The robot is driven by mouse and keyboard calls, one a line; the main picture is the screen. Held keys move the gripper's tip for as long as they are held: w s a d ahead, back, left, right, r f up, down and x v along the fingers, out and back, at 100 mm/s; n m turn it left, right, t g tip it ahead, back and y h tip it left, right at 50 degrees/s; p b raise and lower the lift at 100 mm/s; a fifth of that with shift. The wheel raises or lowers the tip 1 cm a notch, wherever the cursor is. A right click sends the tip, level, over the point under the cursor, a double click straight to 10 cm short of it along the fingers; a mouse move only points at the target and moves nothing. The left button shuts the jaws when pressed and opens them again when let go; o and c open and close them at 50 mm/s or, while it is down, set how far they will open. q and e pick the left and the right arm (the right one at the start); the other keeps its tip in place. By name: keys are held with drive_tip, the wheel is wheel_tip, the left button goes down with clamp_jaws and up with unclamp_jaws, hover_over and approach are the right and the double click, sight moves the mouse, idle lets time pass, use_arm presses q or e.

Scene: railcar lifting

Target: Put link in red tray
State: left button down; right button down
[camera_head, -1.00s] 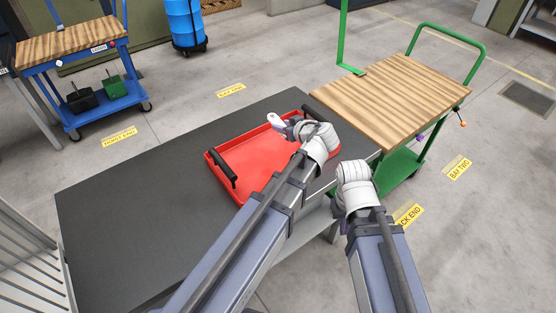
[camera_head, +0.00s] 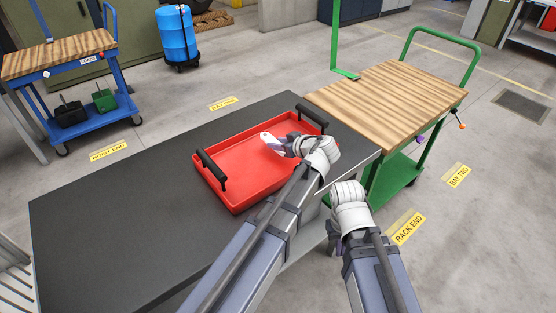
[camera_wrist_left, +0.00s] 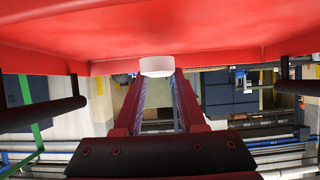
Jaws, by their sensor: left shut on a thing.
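The red tray (camera_head: 232,195) lies on the dark worktop, with black handles at its left and far right ends. My left gripper (camera_head: 276,143) is over the tray's inside, near its right part. It is shut on a small white piece, seemingly the link (camera_head: 270,140); one end shows as a white round in the left wrist view (camera_wrist_left: 157,66) between the fingertips. The tray's red surface (camera_wrist_left: 60,35) fills the top of that view. The height above the tray floor is hard to tell. My right gripper (camera_head: 334,232) is beside the table's front edge, its jaws mostly hidden.
The dark worktop (camera_head: 130,205) is bare left of the tray. A green cart (camera_head: 385,100) with a wooden top stands against its right end. A blue cart (camera_head: 60,62) and a blue barrel (camera_head: 177,38) stand farther back on the floor.

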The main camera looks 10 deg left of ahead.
sight(278, 158)
use_arm(q)
drive_tip(key=shift+f, duration=0.1)
wheel_tip(278, 158, down, 4)
drive_tip(key=b, duration=0.3)
drive_tip(key=shift+b, duration=0.4)
drive_tip(key=shift+r, duration=0.2)
drive_tip(key=shift+f, duration=0.1)
drive_tip(key=c, duration=0.5)
unclamp_jaws()
